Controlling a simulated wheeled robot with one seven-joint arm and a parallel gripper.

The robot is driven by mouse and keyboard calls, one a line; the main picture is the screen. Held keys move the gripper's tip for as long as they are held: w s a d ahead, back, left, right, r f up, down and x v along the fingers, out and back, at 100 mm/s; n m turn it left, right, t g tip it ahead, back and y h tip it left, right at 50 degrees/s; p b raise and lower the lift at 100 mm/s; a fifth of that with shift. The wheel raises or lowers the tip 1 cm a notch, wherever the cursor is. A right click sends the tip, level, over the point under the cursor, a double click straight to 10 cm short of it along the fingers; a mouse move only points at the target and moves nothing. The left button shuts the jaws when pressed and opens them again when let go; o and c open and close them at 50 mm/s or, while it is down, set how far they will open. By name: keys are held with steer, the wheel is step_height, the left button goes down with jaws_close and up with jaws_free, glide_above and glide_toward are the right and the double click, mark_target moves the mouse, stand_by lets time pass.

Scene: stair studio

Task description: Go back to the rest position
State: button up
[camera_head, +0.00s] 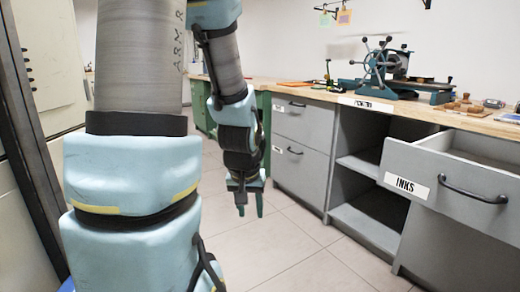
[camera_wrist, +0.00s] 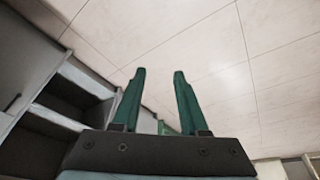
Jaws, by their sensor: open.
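My gripper (camera_head: 250,204) hangs at the end of my arm, pointing down over the tiled floor in the head view. It is left of the cabinets and apart from them. Nothing is held.
A drawer labelled INKS (camera_head: 450,185) stands pulled out at the right. Left of it are an open shelf unit (camera_head: 370,215) and closed grey drawers (camera_head: 302,150). A press (camera_head: 385,70) sits on the wooden worktop (camera_head: 440,115). The tiled floor (camera_head: 290,255) is clear.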

steer(key=s+a+r+g, duration=0.2)
steer(key=s+a, duration=0.2)
step_height(320, 180, up, 23)
steer(key=p, duration=2.3)
steer(key=shift+s+a+r+y, duration=0.15)
steer(key=shift+s+y, duration=0.15)
steer(key=shift+s, duration=0.1)
